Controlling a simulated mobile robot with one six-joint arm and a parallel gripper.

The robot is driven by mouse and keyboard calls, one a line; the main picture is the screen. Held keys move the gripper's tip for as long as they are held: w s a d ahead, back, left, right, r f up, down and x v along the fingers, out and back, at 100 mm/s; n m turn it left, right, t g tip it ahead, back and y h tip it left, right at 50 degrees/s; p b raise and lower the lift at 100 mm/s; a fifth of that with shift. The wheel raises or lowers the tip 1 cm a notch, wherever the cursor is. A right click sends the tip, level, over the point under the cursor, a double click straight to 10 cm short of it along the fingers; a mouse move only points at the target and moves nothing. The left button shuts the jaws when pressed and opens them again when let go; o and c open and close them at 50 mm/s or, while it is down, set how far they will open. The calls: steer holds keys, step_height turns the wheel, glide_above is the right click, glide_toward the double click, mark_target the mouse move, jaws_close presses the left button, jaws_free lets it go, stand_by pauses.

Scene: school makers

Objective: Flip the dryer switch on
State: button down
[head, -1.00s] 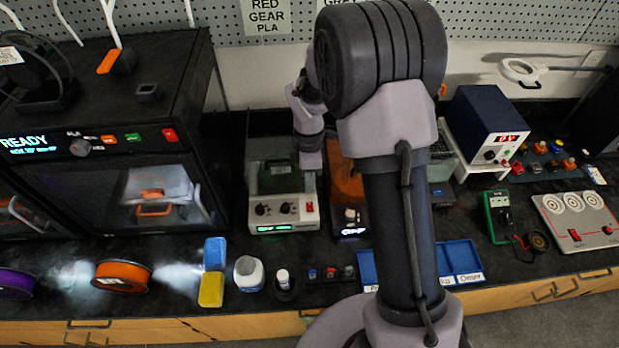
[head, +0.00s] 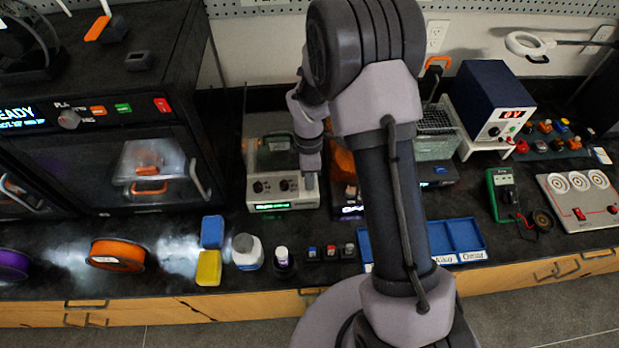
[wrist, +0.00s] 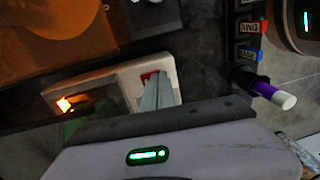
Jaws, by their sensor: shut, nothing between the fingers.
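A pale box-shaped unit (head: 259,198), apparently the dryer, stands on the dark bench with a dark green part on top. Its front has two dark knobs and a green-lit display too small to read. In the wrist view its pale casing (wrist: 137,74) shows with a red switch (wrist: 148,76) near one end. My gripper (head: 310,184) is at the right end of that front. Its shut, empty fingers (wrist: 156,88) are at the red switch and partly cover it; I cannot tell whether they touch it, or the switch's position.
A dark unit with an orange top (head: 343,165) stands close on the right, partly behind my arm. A black printer (head: 110,170) is on the left.

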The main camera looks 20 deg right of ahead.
steer(key=shift+f, duration=0.15)
steer(key=shift+w+d+r+p, duration=0.1)
steer(key=shift+w+r+p, duration=0.1)
steer(key=shift+w+p, duration=0.2)
steer(key=shift+w+d+f, duration=0.1)
steer(key=shift+w+f, duration=0.05)
steer(key=shift+w, duration=0.3)
steer(key=shift+s, duration=0.1)
step_height(320, 180, up, 18)
steer(key=w+p, duration=0.2)
steer(key=p, duration=0.3)
steer(key=shift+d+f, duration=0.15)
steer(key=shift+f, duration=0.1)
